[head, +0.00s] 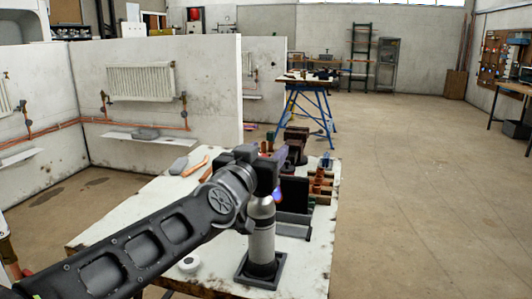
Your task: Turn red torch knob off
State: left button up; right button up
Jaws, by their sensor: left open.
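A torch with a pale grey cylinder (262,232) stands upright in a square black base (260,270) on the workbench. A small blue-violet glow, like a flame, shows just right of its top. My left gripper (266,178) is at the torch's top and covers it from this view. It is open, and I cannot tell whether it touches the torch. The red knob is not visible, hidden behind my gripper. My right gripper is out of view.
The white workbench (210,285) holds a round white item (190,263), an orange-handled tool (195,166), copper fittings (320,182) and dark blocks close right of and behind the torch. White partition walls (215,80) with a radiator (141,82) stand behind. Floor at right is clear.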

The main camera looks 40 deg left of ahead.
pick_arm(q)
grip_shut()
dwell(0.4)
